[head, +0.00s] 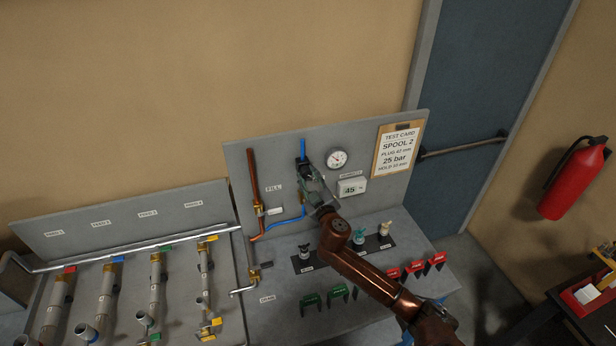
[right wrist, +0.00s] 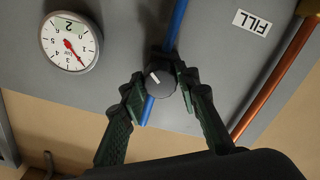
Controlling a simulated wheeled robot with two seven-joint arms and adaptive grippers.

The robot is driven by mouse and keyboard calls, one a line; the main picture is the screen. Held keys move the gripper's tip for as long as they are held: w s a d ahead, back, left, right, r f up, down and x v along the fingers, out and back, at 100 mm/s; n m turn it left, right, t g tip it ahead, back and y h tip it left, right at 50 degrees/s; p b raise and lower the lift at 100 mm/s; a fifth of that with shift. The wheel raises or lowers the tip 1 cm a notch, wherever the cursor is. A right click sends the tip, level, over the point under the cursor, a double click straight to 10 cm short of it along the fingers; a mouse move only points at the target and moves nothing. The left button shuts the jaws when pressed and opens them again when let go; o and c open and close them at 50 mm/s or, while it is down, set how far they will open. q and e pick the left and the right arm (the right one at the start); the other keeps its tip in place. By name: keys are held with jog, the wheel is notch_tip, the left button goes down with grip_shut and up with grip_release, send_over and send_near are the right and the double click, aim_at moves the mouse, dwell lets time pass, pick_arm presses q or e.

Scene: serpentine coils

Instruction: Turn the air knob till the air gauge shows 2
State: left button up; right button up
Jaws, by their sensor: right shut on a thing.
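The air knob (right wrist: 160,84), dark and round with a white mark on its grey face, sits on the blue pipe (right wrist: 178,25) in the right wrist view. My right gripper (head: 304,166) is at the knob on the upright panel, its green fingers on either side of it, shut on it. The round white gauge (head: 337,159) is just right of the gripper. In the right wrist view the gauge (right wrist: 72,43) appears turned over, with a red needle and a small window showing 2. My left gripper is not in view.
A small 45 display (head: 352,187) is below the gauge, and a test card (head: 398,150) hangs to the right. A copper pipe (head: 253,178) runs left of the knob. Small valves (head: 359,237) and red and green tags (head: 338,291) stand on the bench below.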

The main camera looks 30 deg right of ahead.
jog(key=shift+d+r, duration=0.1)
jog(key=o, duration=1.1)
jog(key=shift+s, duration=0.1)
jog(key=v, duration=1.1)
jog(key=shift+s, duration=0.4)
